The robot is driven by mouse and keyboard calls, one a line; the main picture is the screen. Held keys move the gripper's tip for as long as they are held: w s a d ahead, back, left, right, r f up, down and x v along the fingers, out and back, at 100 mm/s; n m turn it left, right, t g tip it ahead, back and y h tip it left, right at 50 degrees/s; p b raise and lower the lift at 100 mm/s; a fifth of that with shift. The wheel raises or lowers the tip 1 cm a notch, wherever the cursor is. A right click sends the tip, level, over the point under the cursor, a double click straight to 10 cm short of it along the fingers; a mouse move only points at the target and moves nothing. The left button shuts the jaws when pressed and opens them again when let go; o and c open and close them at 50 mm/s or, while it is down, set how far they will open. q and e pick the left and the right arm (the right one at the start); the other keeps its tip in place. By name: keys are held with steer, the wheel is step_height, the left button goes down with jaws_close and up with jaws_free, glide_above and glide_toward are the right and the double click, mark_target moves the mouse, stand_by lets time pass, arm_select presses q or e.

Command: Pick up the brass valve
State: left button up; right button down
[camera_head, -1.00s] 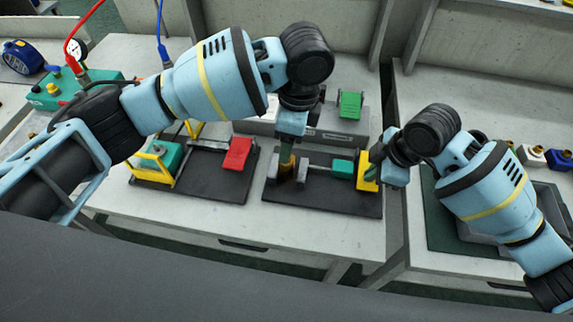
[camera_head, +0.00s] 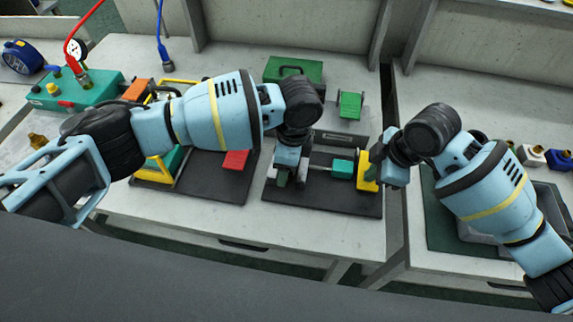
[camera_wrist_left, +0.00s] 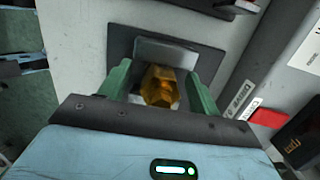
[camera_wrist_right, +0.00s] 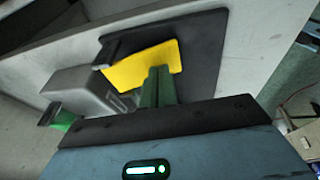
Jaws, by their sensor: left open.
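The brass valve (camera_wrist_left: 158,88) shows in the left wrist view, in front of a grey jaw block (camera_wrist_left: 166,50) of the fixture. My left gripper (camera_wrist_left: 160,92) is open, with one green finger on each side of the valve. In the head view my left gripper (camera_head: 290,178) is low at the left end of the right fixture and hides the valve. My right gripper (camera_wrist_right: 158,88) has its green fingers together against the yellow plate (camera_wrist_right: 140,66). In the head view my right gripper (camera_head: 375,172) is at the fixture's right end, by the yellow plate (camera_head: 366,172).
The fixture's dark base (camera_head: 335,203) lies on the grey bench. A green case (camera_head: 293,69) and a green block (camera_head: 349,105) stand behind. Another dark base with a red block (camera_head: 236,160) lies to the left. The bench front is clear.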

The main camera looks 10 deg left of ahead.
arm_select(q)
steer(key=shift+f, duration=0.1)
steer(key=shift+c, duration=0.3)
arm_select(e)
steer(key=shift+f, duration=0.15)
arm_select(q)
steer(key=c, duration=1.2)
step_height(320, 180, up, 10)
steer(key=shift+r, duration=0.1)
